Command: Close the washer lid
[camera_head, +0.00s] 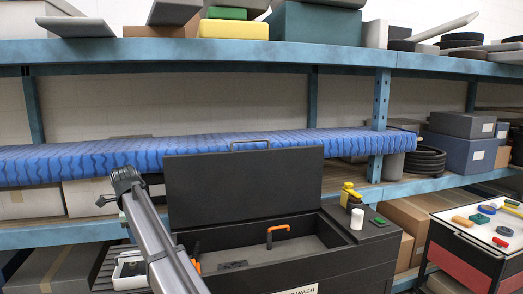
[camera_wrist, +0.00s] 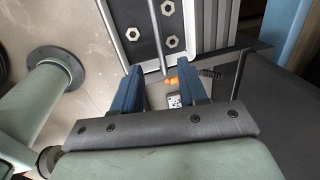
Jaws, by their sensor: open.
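The washer (camera_head: 345,262) is a black box with an open basin, at the lower middle of the head view. Its black lid (camera_head: 245,188) stands raised, nearly upright, along the back edge of the basin. A thin handle (camera_head: 250,143) sits on the lid's top edge. In the wrist view my gripper (camera_wrist: 160,76) shows two blue fingers, spread apart with nothing held between them. A dark surface at the wrist view's right cannot be identified surely.
A blue-covered shelf (camera_head: 70,160) runs behind the lid. A yellow item (camera_head: 349,193) and a white cup (camera_head: 357,219) stand on the washer's right deck. Orange-handled tools (camera_head: 278,231) are in the basin. A cart (camera_head: 470,236) with small items stands at right.

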